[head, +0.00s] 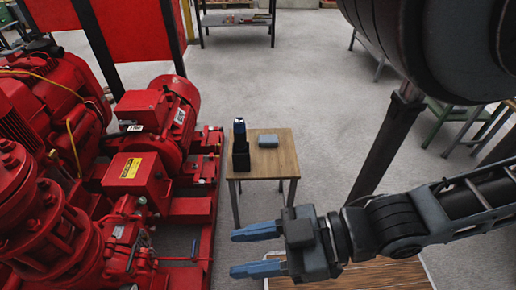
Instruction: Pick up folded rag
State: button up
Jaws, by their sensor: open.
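The folded rag (268,140) is a small grey-blue folded pad lying flat on a small wooden table (273,166), near its middle. My gripper (257,250) has two blue fingers pointing left, spread apart with nothing between them. It is in front of the table, nearer to the camera, and well apart from the rag. Nothing hides the rag.
A black holder (241,160) with a blue-topped item stands left of the rag on the table. Red pump machinery (130,170) fills the left side, close to the table. A shelf table (237,20) stands far back. Grey floor (300,85) is clear behind the table.

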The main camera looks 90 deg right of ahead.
aim_at(263, 140)
jog(key=j, duration=0.15)
jog(key=k+j+z, duration=0.15)
jog(key=z, duration=1.9)
